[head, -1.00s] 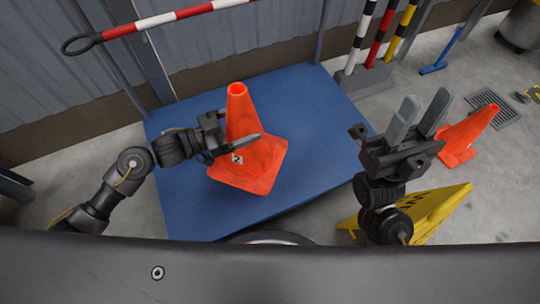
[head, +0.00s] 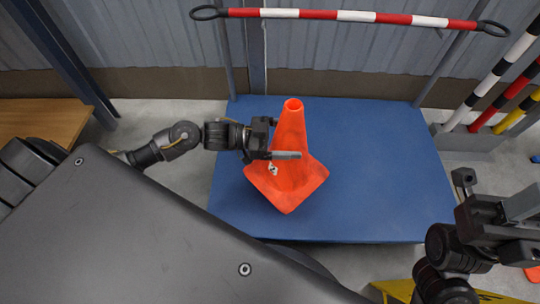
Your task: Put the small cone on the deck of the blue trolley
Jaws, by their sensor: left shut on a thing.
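An orange cone (head: 291,140) stands about upright in the middle of the head view, against the blue deck of the trolley (head: 375,190). My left gripper (head: 287,155) comes in from the left and is shut on the cone's side. The cone's base is over the left half of the deck; I cannot tell whether it touches the deck or hangs just above it. My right gripper (head: 524,228) is at the right edge, partly cut off, its fingers apart and empty. A bit of a second orange cone (head: 534,273) shows at the right edge.
A red-and-white bar (head: 355,16) runs behind the deck along the grey wall. Striped posts (head: 500,85) stand at the right. A yellow sign (head: 397,288) is below the deck's front right. A wooden top (head: 40,122) is at the left. The deck's right half is bare.

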